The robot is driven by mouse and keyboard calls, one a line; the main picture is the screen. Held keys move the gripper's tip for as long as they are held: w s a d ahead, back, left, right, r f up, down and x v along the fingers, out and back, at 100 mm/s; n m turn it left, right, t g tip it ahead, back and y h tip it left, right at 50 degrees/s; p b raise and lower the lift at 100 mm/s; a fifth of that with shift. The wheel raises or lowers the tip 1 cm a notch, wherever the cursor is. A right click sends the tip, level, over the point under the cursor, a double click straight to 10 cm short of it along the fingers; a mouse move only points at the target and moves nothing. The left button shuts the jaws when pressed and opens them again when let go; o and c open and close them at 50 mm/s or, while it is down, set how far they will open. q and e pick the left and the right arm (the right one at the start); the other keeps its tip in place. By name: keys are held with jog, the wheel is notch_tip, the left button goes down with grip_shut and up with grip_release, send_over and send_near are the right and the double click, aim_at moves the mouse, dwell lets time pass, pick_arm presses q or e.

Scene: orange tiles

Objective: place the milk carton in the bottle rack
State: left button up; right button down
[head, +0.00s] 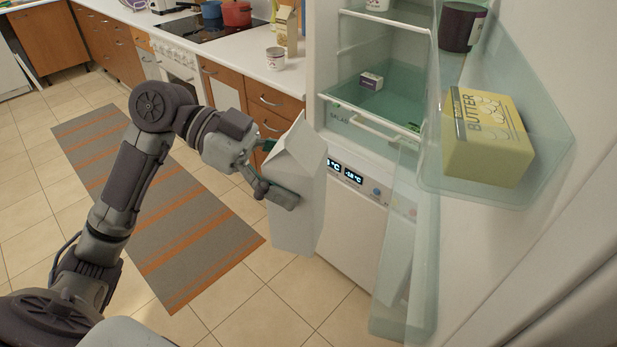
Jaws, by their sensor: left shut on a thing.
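My left gripper (278,174) comes in from the left and is shut on the white milk carton (303,205). The carton is upright with a slight tilt, its gabled top up, held in the air in front of the open fridge. Its printed side, if any, is not visible. A translucent lower door rack (402,312), which looks like the bottle rack, is to the right of the carton and apart from it. Its inside is only partly visible. My right gripper is not in view.
The upper door shelf (545,170) holds a yellow butter box (487,137). A dark jar (461,25) sits above it. A fridge drawer (395,104) holds a small box. The counter has a mug (275,58) and a carton (286,30). A striped rug (165,215) lies on the open floor.

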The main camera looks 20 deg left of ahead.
pick_arm(q)
jog(key=d+p, duration=0.2)
jog(key=d, duration=0.4)
jog(key=w+d+p, duration=0.1)
jog(key=d+p, duration=0.1)
jog(key=d, duration=0.4)
jog(key=w+d+p, duration=0.1)
jog(key=d+p, duration=0.1)
jog(key=d, duration=0.4)
jog(key=shift+w+d, duration=0.1)
jog(key=shift+d, duration=0.15)
jog(key=shift+a+f, duration=0.1)
jog(key=shift+f, duration=1.2)
notch_tip(320, 180, down, 3)
jog(key=shift+r+p, duration=0.2)
jog(key=shift+p, duration=0.3)
jog(key=shift+f, duration=0.35)
jog(key=shift+d+f+p, duration=0.2)
jog(key=shift+f+p, duration=0.05)
jog(key=shift+p, duration=0.2)
jog(key=shift+f, duration=0.15)
jog(key=shift+f, duration=0.1)
